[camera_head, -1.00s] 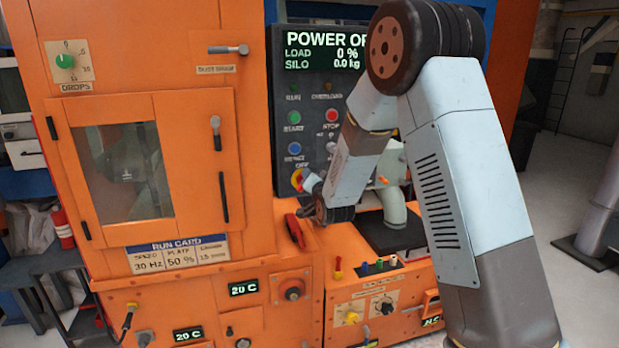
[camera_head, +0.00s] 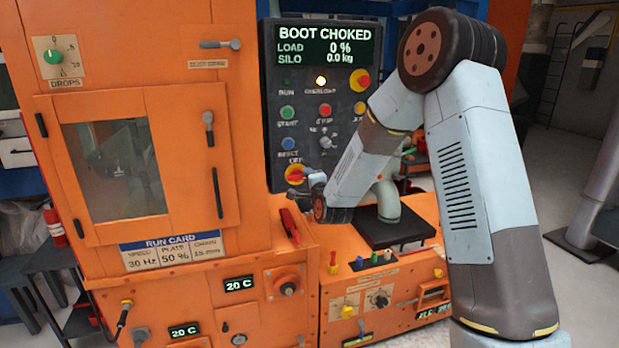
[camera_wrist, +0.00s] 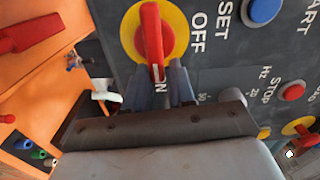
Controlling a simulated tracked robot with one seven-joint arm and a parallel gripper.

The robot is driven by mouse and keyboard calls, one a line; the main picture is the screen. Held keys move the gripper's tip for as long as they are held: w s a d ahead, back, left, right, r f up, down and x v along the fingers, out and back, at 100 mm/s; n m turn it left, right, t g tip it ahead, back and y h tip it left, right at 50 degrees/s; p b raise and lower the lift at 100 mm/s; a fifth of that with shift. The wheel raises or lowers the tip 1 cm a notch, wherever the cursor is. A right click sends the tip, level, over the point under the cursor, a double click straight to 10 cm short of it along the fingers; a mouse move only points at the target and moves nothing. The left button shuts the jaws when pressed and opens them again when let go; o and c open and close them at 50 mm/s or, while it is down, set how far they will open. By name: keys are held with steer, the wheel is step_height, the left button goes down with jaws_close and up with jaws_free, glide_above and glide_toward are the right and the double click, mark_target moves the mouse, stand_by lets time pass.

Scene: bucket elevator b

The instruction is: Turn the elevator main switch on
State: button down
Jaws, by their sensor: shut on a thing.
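The main switch (camera_head: 295,174) is a red rotary handle on a yellow round plate, low on the dark control panel (camera_head: 268,120). In the wrist view the red handle (camera_wrist: 152,35) points toward the ON label (camera_wrist: 161,84), with OFF (camera_wrist: 198,33) to the side. My gripper (camera_wrist: 170,75) is at the handle's end, its fingers shut on it. The display (camera_head: 324,45) reads BOOT CHOKED, load 0 %, silo 0.0 kg.
Green start (camera_head: 287,112), red stop (camera_head: 325,110) and blue reset (camera_head: 288,144) buttons sit above the switch. A red lever (camera_head: 290,226) stands on the orange cabinet below. A red-on-yellow knob (camera_head: 360,80) is at the panel's upper right.

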steer(key=shift+s+a+f+m, duration=0.3)
steer(key=shift+a+f+m, duration=0.15)
steer(key=shift+f+m, duration=0.05)
steer(key=c, duration=1.1)
jaws_free()
steer(key=shift+w+r, duration=0.1)
steer(key=shift+w+d+r, duration=0.1)
steer(key=shift+w+d, duration=0.05)
steer(key=shift+d, duration=0.15)
steer(key=v, duration=1.3)
steer(key=shift+s+d, duration=0.1)
steer(key=shift+s, duration=0.25)
